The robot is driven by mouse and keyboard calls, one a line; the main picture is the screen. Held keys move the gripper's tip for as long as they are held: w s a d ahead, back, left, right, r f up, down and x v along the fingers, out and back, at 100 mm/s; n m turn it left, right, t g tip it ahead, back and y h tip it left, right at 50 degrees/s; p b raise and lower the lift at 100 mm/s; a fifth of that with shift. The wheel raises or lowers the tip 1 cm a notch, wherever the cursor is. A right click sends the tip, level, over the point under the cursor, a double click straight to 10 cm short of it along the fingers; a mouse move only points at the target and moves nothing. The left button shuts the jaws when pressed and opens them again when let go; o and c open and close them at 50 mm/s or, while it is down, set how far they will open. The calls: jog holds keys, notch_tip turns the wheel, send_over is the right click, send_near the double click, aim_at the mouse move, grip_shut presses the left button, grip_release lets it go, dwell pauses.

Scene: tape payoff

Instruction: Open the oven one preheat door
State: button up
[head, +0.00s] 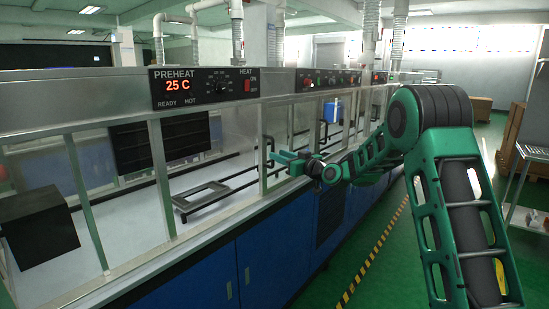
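The oven's preheat section has a black panel (203,87) reading PREHEAT and 25 C in red, with a knob and a red HEAT switch. Below it are framed clear panes (233,133); I cannot tell which one is the door's edge. A dark upright bar handle (267,151) stands on the frame at the right end of this section. My gripper (279,157) reaches in from the right and is close beside the handle. It is small in view, so I cannot tell whether it touches the handle or how far its fingers are apart.
Blue cabinets (275,255) run under the oven line. More control panels (328,81) continue to the right. The green aisle (392,268) with a yellow-black floor stripe is clear; boxes stand far right.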

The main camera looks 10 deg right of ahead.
jog(key=v, duration=0.6)
jog(key=shift+s+d, duration=0.25)
jog(key=shift+d, duration=0.05)
jog(key=s+d+f+m+g+h, duration=0.25)
jog(key=s+d, duration=0.25)
jog(key=s, duration=0.5)
jog(key=s+d+f+m+g+h, duration=0.1)
jog(key=s+d+f+g+h, duration=0.3)
jog(key=s, duration=0.6)
jog(key=s+d+f+m+g+h, duration=0.25)
jog(key=s+d, duration=0.35)
jog(key=s, duration=0.4)
jog(key=s+d+f+m+g, duration=0.1)
jog(key=s+m+g, duration=0.2)
jog(key=s, duration=1.1)
jog(key=s+d+f+m+g, duration=0.1)
jog(key=s+f+m+g, duration=0.1)
jog(key=s, duration=1.3)
jog(key=shift+d+m+g, duration=0.3)
jog(key=shift+m+g, duration=0.4)
jog(key=shift+g, duration=0.2)
